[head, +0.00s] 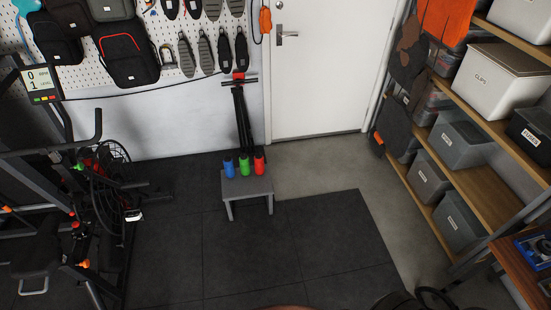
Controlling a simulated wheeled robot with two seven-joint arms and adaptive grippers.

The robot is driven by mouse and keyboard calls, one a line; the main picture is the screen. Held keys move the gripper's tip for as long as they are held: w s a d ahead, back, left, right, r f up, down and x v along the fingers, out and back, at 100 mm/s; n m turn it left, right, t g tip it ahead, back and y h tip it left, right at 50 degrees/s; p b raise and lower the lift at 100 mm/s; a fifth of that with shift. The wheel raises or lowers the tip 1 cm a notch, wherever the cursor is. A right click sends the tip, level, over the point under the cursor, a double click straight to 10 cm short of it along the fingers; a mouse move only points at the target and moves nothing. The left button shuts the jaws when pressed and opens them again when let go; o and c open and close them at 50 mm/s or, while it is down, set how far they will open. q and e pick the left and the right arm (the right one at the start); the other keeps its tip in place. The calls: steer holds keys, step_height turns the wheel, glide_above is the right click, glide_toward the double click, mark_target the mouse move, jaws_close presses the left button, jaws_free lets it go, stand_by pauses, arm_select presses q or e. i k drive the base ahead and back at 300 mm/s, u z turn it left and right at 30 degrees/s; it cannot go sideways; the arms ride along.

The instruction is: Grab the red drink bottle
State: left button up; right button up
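The red drink bottle (259,163) stands upright at the right end of a row of three bottles on a small grey bench (247,187). A green bottle (244,165) is beside it, and a blue bottle (229,168) stands at the left end. The bench is on the dark floor mat in front of the white wall, well away from me. Neither of my grippers shows in the head view.
An exercise bike (95,190) stands at the left. Shelves with grey bins (461,137) line the right wall. A wooden tabletop (520,278) is at lower right. The dark floor mat (240,255) before the bench is clear. A black upright pump-like thing (241,115) stands behind the bottles.

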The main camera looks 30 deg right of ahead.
mark_target(258, 157)
steer(key=z, duration=0.4)
steer(key=i, duration=1.1)
steer(key=z, duration=0.05)
